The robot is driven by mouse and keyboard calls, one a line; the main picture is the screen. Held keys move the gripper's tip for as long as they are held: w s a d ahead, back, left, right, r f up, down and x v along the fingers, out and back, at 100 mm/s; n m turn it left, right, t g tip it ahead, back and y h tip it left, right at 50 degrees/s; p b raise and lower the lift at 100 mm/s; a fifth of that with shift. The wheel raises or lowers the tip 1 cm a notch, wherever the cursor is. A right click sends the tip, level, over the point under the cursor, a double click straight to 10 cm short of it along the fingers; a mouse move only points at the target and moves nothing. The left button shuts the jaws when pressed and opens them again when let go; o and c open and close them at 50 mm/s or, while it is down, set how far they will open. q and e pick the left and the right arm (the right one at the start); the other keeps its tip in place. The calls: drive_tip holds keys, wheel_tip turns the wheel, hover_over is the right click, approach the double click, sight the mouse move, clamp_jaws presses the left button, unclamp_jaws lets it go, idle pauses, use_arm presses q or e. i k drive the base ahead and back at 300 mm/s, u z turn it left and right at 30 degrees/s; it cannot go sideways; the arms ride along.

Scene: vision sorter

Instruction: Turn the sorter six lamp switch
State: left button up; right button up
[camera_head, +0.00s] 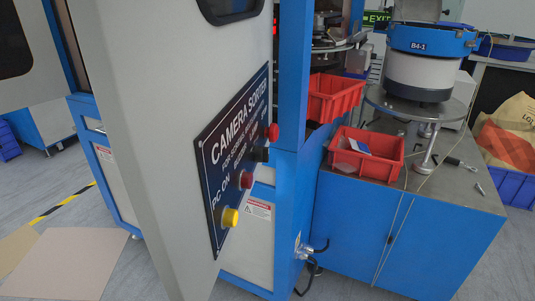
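The camera sorter's dark control panel (215,170) is on the grey cabinet face in the middle of the view, seen at a steep angle. It carries a yellow button (229,217) lowest, a red button (246,180) above it, a black knob (262,155) higher, and another red button (273,132) at the top. The black knob looks like a switch, but its label and its turned position cannot be read. Neither of my grippers is in view, and nothing touches the panel.
A blue cabinet (345,235) stands right of the panel, with a red bin (378,153) and a blue-rimmed bowl feeder (420,70) on top. Another red bin (335,97) hangs nearby. Black cables (308,260) stick out low. The floor at left holds flat cardboard (70,262).

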sight(261, 153)
drive_tip(key=u, duration=0.5)
drive_tip(key=k, duration=1.25)
drive_tip(key=z, duration=0.15)
drive_tip(key=i, duration=0.5)
drive_tip(key=z, duration=0.55)
drive_tip(key=i, duration=1.05)
drive_tip(key=u, duration=0.4)
